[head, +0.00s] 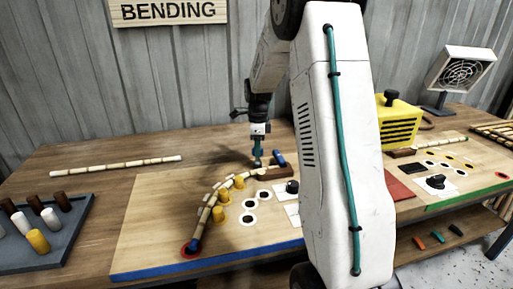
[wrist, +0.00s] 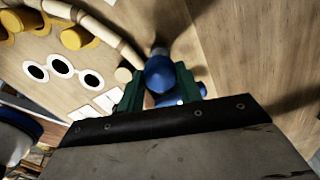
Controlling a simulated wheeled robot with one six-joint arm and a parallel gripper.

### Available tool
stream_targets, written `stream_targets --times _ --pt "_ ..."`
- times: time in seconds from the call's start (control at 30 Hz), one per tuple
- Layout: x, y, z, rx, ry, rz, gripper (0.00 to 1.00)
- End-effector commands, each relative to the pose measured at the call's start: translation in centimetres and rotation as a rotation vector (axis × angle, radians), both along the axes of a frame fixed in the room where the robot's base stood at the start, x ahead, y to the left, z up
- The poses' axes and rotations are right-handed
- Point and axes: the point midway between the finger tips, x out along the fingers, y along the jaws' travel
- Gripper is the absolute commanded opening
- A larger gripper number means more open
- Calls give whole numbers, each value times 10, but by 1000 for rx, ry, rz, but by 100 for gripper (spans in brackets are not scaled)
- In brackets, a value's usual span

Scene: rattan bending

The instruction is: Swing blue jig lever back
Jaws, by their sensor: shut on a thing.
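My gripper (head: 257,157) is lowered over the far side of the blue-edged jig board (head: 150,273). In the wrist view its two green fingers (wrist: 159,84) are shut on the rounded blue knob of the jig lever (wrist: 160,72). More blue shows just below the knob, and a blue piece (head: 279,159) shows right of the gripper in the head view. A pale jointed rattan pole (head: 208,207) lies curved along several yellow pegs (head: 221,196). Its near end has a blue part (head: 194,244) at a red ring. The lever's lower part is mostly hidden.
A grey tray (head: 80,240) with several brown, white and yellow pegs stands at left. A straight pole (head: 117,165) lies behind it. My arm hides the middle; a yellow machine (head: 396,125) and a green-edged board (head: 455,195) are at right.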

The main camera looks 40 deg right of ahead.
Motion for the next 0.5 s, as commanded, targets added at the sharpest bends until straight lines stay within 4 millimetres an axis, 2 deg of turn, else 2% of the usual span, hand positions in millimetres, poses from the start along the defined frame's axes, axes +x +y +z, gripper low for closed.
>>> stream_targets --times 0.03,0.1,0.37,0.5 --pt "-1 -4 1 -6 -2 -3 43" --pt "-1 -4 1 -5 -2 -3 57" --pt "1 1 1 -4 -1 3 57" --pt "1 0 13 -5 -4 3 57"
